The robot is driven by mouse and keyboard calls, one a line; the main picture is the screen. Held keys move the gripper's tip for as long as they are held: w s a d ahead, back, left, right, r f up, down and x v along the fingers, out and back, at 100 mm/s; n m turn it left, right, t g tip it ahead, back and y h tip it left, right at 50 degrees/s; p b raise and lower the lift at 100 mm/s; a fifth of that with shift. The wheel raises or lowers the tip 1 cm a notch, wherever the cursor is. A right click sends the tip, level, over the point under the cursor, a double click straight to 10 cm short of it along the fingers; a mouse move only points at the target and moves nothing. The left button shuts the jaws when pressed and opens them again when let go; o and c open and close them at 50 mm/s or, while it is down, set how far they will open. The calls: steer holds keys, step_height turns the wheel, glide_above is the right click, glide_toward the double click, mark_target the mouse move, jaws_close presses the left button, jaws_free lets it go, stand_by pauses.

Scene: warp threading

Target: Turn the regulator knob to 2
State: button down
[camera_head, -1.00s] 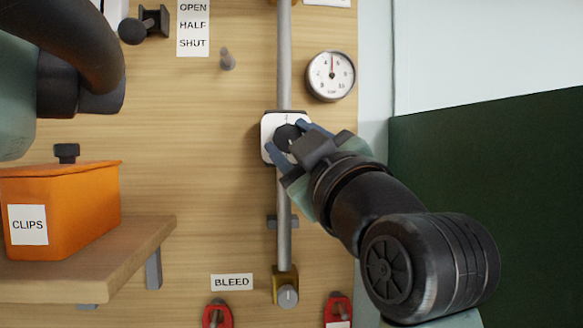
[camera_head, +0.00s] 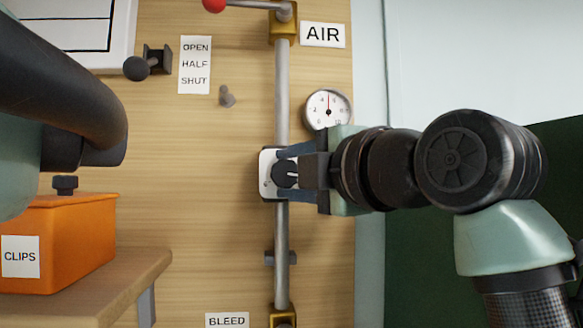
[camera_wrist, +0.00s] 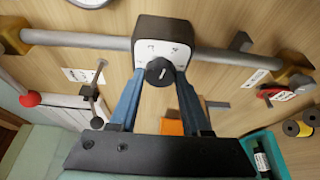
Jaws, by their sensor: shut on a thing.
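The regulator is a white-faced block (camera_head: 267,161) on the vertical grey pipe, with a round black knob (camera_head: 284,173) at its front. My gripper (camera_head: 292,172) comes in level from the right, its blue fingers above and below the knob and shut on it. In the wrist view the knob (camera_wrist: 158,72) sits between the fingertips (camera_wrist: 161,79), with a pale pointer line on it. The marks on the white face (camera_wrist: 151,51) are too small to read. My fingers hide part of the face in the head view.
A round gauge (camera_head: 328,109) is just above my gripper, its needle about straight up. A red-ended valve lever (camera_head: 238,4) and AIR label (camera_head: 323,34) are above. An orange CLIPS box (camera_head: 75,240) stands on a wooden shelf (camera_head: 120,268) at left.

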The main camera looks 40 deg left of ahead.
steer(key=n, duration=0.1)
steer(key=n+h+p, duration=0.1)
steer(key=n, duration=0.1)
steer(key=n+h+p, duration=0.1)
steer(key=shift+r+n, duration=0.3)
steer(key=n+h+p, duration=0.2)
steer(key=n, duration=0.1)
steer(key=shift+s+t, duration=0.1)
steer(key=shift+t, duration=0.3)
steer(key=n+t+h+p, duration=0.1)
steer(key=n+p, duration=0.1)
steer(key=n, duration=0.1)
steer(key=shift+a+n+h, duration=0.1)
steer(key=shift+n+h, duration=0.2)
steer(key=shift+h, duration=0.1)
steer(key=n+t, duration=0.1)
steer(key=n+t+h+p, duration=0.1)
steer(key=n, duration=0.1)
steer(key=shift+s+a+h, duration=0.1)
steer(key=shift+s+h, duration=0.05)
steer(key=shift+h, duration=0.15)
steer(key=shift+n, duration=0.3)
steer(key=shift+c, duration=1.8)
jaws_free()
